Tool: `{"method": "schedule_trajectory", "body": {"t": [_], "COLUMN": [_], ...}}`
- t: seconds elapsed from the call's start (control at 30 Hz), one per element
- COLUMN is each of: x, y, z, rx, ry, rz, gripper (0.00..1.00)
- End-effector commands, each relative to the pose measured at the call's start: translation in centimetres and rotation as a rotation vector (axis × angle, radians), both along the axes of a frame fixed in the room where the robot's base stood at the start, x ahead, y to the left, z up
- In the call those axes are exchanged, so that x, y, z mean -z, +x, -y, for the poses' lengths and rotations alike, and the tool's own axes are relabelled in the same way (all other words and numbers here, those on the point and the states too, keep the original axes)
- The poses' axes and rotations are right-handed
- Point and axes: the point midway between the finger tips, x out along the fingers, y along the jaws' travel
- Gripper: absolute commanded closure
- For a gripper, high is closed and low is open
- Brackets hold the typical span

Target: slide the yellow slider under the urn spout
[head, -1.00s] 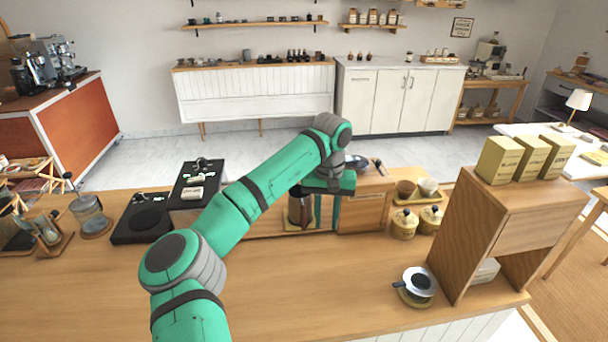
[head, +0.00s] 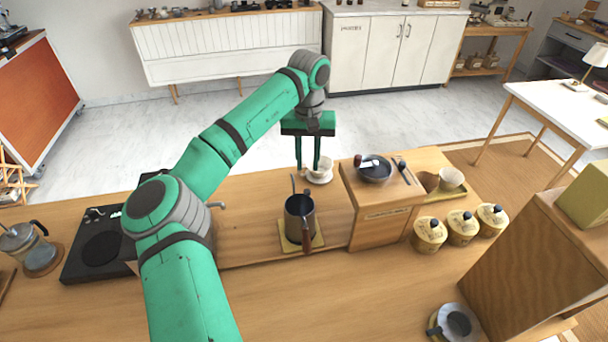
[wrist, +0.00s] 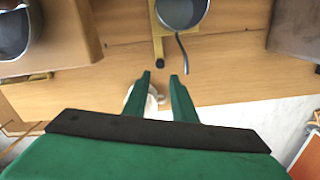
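The yellow slider (head: 285,243) is a flat square plate on the wooden counter, with a dark metal jug (head: 300,215) on it. In the wrist view a narrow yellow bar (wrist: 158,45) with a dark knob (wrist: 159,63) sticks out from under the jug. My gripper (head: 309,167) points down beyond the jug, near a white cup on a saucer (head: 319,172). Its fingers are apart and nothing shows between them; in the wrist view the fingertips (wrist: 161,73) lie close to the knob. A silver piece (head: 216,205), possibly the urn spout, shows beside my arm, which hides what is behind it.
A wooden box (head: 377,215) with a small pan (head: 374,170) on top stands right of the slider. Several yellow canisters (head: 463,227) are farther right. A black flat device (head: 95,250) lies left. The counter between slider and silver piece looks clear.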

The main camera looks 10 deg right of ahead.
Motion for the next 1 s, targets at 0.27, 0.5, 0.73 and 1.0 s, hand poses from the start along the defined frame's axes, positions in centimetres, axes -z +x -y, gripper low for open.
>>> {"method": "schedule_trajectory", "body": {"t": [0.27, 0.5, 0.73, 1.0], "x": [2.3, 6.5, 9.6, 10.8], "y": [0.0, -0.1, -0.1, -0.1], "z": [0.1, 0.2, 0.4, 0.2], "rx": [0.001, 0.004, 0.005, 0.002], "ry": [0.001, 0.002, 0.001, 0.000], "rz": [-0.002, -0.001, -0.001, 0.000], "gripper": [0.76, 0.76, 0.76, 0.76]}}
